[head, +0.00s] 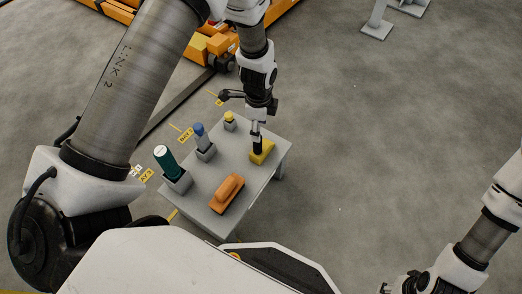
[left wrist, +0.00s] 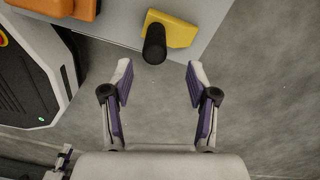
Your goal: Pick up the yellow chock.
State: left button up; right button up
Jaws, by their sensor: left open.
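The yellow chock (head: 263,154) lies near the right edge of the grey table (head: 222,178). It has a black upright handle, which shows end-on in the left wrist view, where the yellow chock (left wrist: 178,30) sits at the top centre. My left gripper (left wrist: 158,75) is open and empty. In the left wrist view its two fingertips are apart, with the black handle just beyond the gap between them. In the head view my left gripper (head: 257,135) is over the chock and hides part of it. My right gripper (head: 392,286) shows only partly at the bottom edge.
A green cylinder (head: 167,163), a blue-topped item (head: 200,135) and a yellow-topped item (head: 230,118) stand in grey holders along the left side. Orange equipment (head: 210,45) stands behind.

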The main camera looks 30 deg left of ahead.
aim_at(260, 150)
pick_arm(q)
jog(key=shift+s+f, duration=0.1)
jog(key=shift+f, duration=0.55)
jog(key=f+b, duration=0.2)
jog(key=f, duration=0.1)
jog(key=f+b, duration=0.1)
jog(key=shift+s+f, duration=0.15)
jog(key=shift+s, duration=0.1)
jog(key=shift+f, duration=0.3)
jog(key=shift+r, duration=0.2)
jog(key=shift+d, duration=0.1)
grip_shut()
